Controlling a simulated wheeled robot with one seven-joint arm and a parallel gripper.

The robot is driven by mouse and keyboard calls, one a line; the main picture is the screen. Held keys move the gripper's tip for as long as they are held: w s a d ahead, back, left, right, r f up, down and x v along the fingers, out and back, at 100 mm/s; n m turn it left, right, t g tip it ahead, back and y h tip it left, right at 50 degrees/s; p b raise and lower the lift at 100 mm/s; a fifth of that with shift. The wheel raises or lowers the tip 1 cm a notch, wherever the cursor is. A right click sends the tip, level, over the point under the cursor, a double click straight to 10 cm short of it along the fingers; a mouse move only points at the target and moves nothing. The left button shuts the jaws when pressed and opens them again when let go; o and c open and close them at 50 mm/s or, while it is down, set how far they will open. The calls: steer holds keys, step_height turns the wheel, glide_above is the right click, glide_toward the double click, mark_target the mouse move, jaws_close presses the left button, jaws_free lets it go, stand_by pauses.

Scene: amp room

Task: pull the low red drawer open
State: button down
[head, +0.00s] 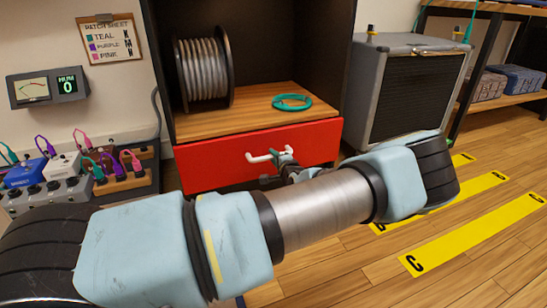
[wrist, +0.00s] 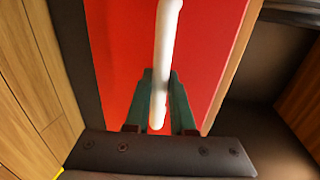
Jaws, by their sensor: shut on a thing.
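The low red drawer (head: 212,163) sits under a wooden shelf in a dark cabinet. In the head view its front looks roughly in line with the cabinet; I cannot tell whether there is a gap. It has a white bar handle (head: 262,157). My gripper (head: 284,158) is at the right part of the handle, shut on it. In the wrist view the white handle (wrist: 166,50) runs between the two dark green fingers (wrist: 160,105), with the red drawer front (wrist: 215,40) behind. My arm hides the floor below the drawer.
A cable spool (head: 203,70) and a teal cable coil (head: 292,102) lie on the shelf above the drawer. A grey amp (head: 404,85) stands right of the cabinet. Pedals (head: 50,180) stand at left. Yellow-striped floor (head: 470,225) is clear at right.

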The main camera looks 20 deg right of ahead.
steer(key=f+p+v, duration=0.2)
steer(key=p+v, duration=0.1)
steer(key=v, duration=0.9)
steer(key=s+f+p+v, duration=0.1)
steer(key=f+p+v, duration=0.2)
steer(key=v, duration=0.9)
steer(key=c, duration=0.8)
jaws_free()
steer(key=shift+o, duration=0.2)
steer(key=p+v, duration=0.3)
steer(key=v, duration=0.7)
steer(key=shift+s, duration=0.35)
